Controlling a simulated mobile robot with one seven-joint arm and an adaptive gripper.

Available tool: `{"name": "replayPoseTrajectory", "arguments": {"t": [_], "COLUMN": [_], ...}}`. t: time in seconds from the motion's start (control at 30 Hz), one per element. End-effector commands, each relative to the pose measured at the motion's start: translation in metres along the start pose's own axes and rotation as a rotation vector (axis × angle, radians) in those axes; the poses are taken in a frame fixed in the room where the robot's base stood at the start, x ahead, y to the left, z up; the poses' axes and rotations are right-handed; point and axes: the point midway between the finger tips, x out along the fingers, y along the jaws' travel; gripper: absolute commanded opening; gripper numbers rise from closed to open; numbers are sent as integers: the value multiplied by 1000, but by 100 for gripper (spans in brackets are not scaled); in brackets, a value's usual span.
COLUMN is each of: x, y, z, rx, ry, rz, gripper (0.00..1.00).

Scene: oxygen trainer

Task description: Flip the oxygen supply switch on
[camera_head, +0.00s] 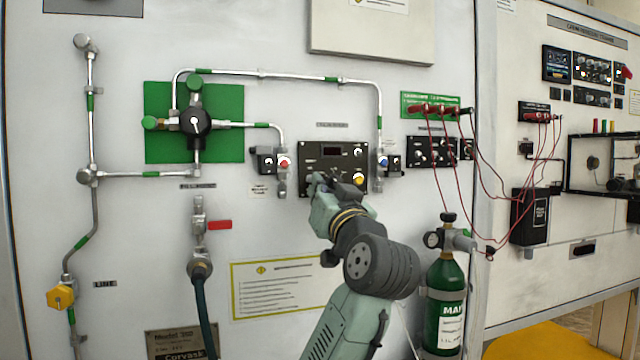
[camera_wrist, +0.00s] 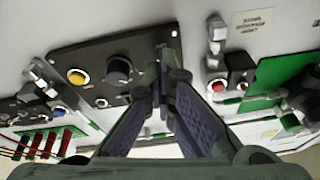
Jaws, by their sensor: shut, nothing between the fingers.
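A black control panel (camera_head: 334,152) is mounted on the white wall. In the wrist view the panel appears turned over, with the yellow button (camera_wrist: 78,76) and a round black knob (camera_wrist: 119,68). The fingertips (camera_wrist: 167,52) overlap the panel's right end there and hide part of it. I cannot make out the oxygen supply switch; contact cannot be told.
Small valves with a red knob (camera_head: 285,162) and a blue knob (camera_head: 383,161) flank the panel. Metal pipes run above and left. A green cylinder (camera_head: 445,285) stands lower right, and red cables (camera_head: 433,150) hang at the right.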

Motion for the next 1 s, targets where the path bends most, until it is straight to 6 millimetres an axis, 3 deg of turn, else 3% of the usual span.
{"name": "replayPoseTrajectory", "arguments": {"t": [0.03,0.4,0.8,1.0], "x": [3,7,10,9], "y": [-7,-11,-10,-10], "z": [-7,-25,-27,-24], "rx": [-6,-3,0,2], "ry": [-32,-344,-641,-633], "rz": [-6,55,117,113], "gripper": [0,0,0,12]}}
